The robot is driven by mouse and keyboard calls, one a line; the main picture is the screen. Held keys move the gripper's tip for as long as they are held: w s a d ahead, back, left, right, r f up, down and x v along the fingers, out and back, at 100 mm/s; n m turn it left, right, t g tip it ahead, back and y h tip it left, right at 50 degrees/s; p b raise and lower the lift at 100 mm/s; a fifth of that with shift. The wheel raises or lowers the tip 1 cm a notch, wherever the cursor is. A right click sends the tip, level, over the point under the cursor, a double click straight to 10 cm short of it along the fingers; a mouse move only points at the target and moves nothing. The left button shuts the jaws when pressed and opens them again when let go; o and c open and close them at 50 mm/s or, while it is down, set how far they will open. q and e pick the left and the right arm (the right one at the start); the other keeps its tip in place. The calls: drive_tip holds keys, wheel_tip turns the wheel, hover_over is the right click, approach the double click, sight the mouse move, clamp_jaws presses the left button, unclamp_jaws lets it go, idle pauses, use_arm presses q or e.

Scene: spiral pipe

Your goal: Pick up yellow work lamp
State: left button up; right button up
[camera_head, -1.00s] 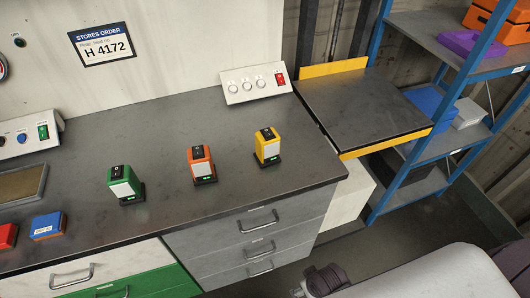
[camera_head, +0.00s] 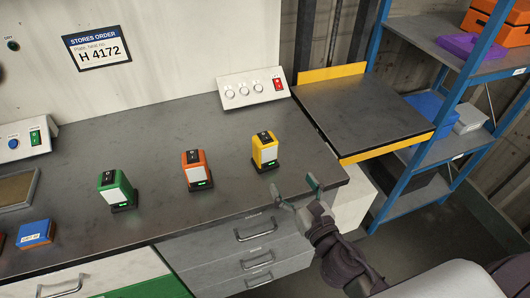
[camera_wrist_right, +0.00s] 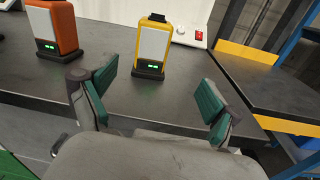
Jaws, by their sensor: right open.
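The yellow work lamp (camera_head: 265,152) stands upright on the grey workbench (camera_head: 165,130), near its right end. It has a black base, a pale front panel and a small green light. In the right wrist view the lamp (camera_wrist_right: 152,45) stands beyond the fingers, roughly between them. My right gripper (camera_head: 294,190) is open and empty at the bench's front edge, in front of and slightly right of the lamp, apart from it. Its two green-padded fingers (camera_wrist_right: 158,95) are spread wide in the wrist view. My left gripper is not in view.
An orange lamp (camera_head: 197,170) and a green lamp (camera_head: 116,191) stand left of the yellow one. A switch panel (camera_head: 252,89) is behind it. A yellow-edged side table (camera_head: 362,112) and blue shelves (camera_head: 425,150) are to the right. The bench around the yellow lamp is clear.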

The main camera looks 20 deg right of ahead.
sight(269, 153)
drive_tip(key=shift+n+y, duration=0.3)
drive_tip(key=shift+n, duration=0.4)
drive_tip(key=w, duration=0.3)
drive_tip(key=w+a+p, duration=0.1)
drive_tip(key=w, duration=0.2)
drive_tip(key=w+a+p, duration=0.1)
drive_tip(key=w, duration=0.2)
drive_tip(key=shift+w+r, duration=0.2)
drive_tip(key=shift+r, duration=0.05)
drive_tip(key=w, duration=0.3)
drive_tip(key=w+p, duration=0.1)
drive_tip(key=shift+w+a+f, duration=0.15)
drive_tip(key=shift+w+a, duration=0.05)
drive_tip(key=shift+a, duration=0.1)
drive_tip(key=shift+s, duration=0.1)
drive_tip(key=shift+c, duration=0.2)
drive_tip(key=c, duration=1.3)
drive_tip(key=shift+c, duration=0.8)
drive_tip(key=shift+r, duration=0.2)
